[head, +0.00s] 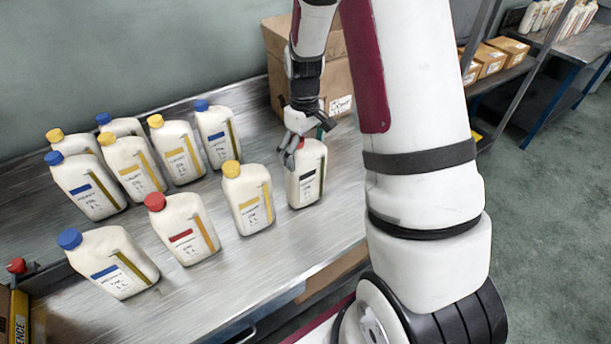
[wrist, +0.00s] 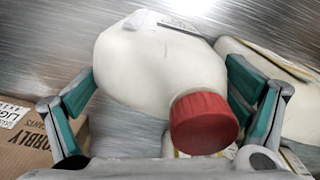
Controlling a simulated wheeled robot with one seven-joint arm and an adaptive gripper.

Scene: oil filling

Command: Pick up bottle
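A white bottle with a black-marked label (head: 306,178) stands upright at the right end of the front row on the metal bench; my gripper hides its cap in the head view. My gripper (head: 300,138) is right over its top, pointing down. In the wrist view, a white bottle with a red cap (wrist: 204,123) lies between the two fingers of my gripper (wrist: 162,75). The fingers are spread, one on each side of the bottle. A narrow gap seems to show at each finger; contact is not clear.
A yellow-capped bottle (head: 249,200) stands just left of it, with a red-capped bottle (head: 183,228) and blue-capped bottle (head: 108,262) further left. Several more stand behind. A cardboard box (head: 340,92) is close behind my gripper. Bare metal bench (head: 225,285) lies in front.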

